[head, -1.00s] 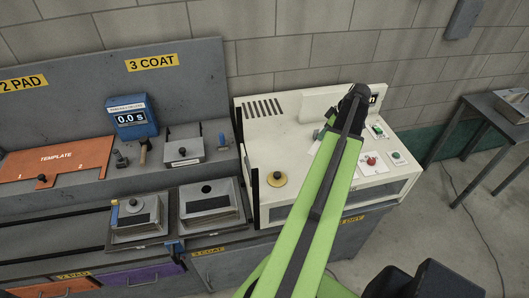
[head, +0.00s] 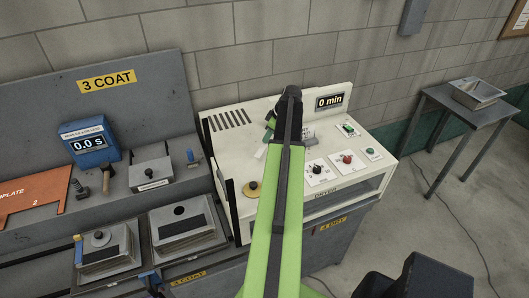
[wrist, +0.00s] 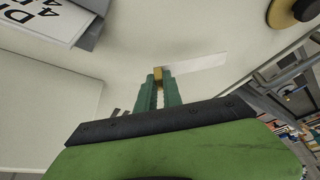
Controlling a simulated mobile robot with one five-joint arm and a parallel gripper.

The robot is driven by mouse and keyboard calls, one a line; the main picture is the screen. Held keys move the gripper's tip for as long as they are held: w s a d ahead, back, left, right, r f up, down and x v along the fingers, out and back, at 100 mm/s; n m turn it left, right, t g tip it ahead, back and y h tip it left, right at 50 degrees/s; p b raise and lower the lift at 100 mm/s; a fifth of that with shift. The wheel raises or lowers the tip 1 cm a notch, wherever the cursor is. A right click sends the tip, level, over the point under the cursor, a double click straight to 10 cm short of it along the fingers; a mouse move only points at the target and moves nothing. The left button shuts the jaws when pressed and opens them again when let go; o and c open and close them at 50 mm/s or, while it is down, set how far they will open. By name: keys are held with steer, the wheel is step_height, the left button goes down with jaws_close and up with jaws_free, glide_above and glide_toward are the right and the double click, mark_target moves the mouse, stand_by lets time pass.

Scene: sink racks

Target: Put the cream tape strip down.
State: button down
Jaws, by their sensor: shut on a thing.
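The cream tape strip (wrist: 200,63) is a thin pale band in the wrist view, reaching out to the right from between my fingertips. My gripper (wrist: 166,78) has green fingers closed on its end, with a small brass-coloured piece showing between the tips. In the head view my gripper (head: 270,132) is over the cream dryer (head: 235,150), partly hidden by my arm. A pale bit of the strip (head: 261,151) shows beside it. I cannot tell whether the strip touches the dryer top.
A yellow-rimmed knob (head: 252,188) sits on the dryer's left. A red button (head: 347,160) and a display (head: 330,101) are on its right. A grey bench with a blue timer (head: 89,141) stands left. A side table (head: 467,112) stands right.

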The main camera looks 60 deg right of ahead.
mark_target(266, 150)
steer(key=shift+w+f, duration=0.25)
steer(key=shift+w, duration=0.2)
step_height(266, 150, down, 4)
steer(key=b, duration=0.4)
steer(key=shift+f, duration=0.25)
steer(key=c, duration=1.5)
jaws_free()
steer(key=shift+r, duration=0.1)
steer(key=shift+r, duration=0.1)
steer(key=shift+s+r, duration=0.1)
steer(key=shift+r, duration=0.2)
steer(key=p+v, duration=1.1)
steer(key=shift+s+r, duration=0.2)
steer(key=shift+r, duration=0.05)
